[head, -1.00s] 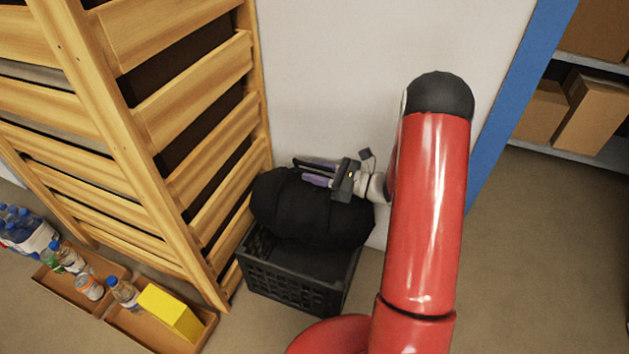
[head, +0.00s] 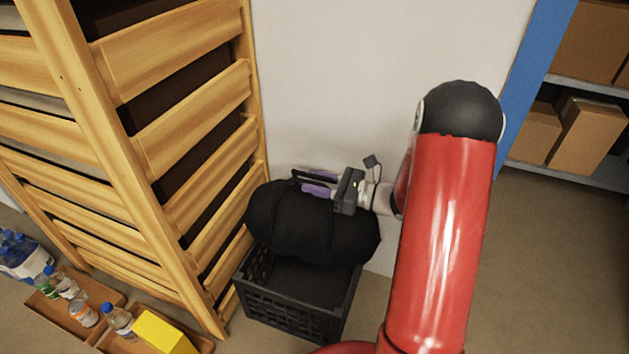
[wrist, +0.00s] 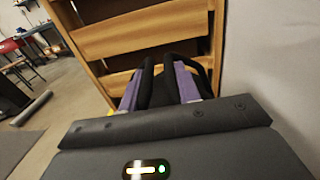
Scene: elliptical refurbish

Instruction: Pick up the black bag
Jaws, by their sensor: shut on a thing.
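The black bag (head: 308,225) is a soft, rounded duffel with handles on top. In the head view it is at the top of a black crate (head: 290,312), with its lower edge over the crate's rear part. My gripper (head: 318,184), with purple fingers, is at the top of the bag and shut on its handle. In the wrist view, black straps of the bag (wrist: 162,88) run between the purple fingers of my gripper (wrist: 160,85). Whether the bag's underside touches the crate is hard to tell.
A wooden slatted rack (head: 195,140) stands close on the left of the bag. A white wall (head: 390,60) is behind it. Trays with bottles and a yellow box (head: 160,333) lie at lower left. A shelf with cardboard boxes (head: 585,140) is at right, beyond open floor.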

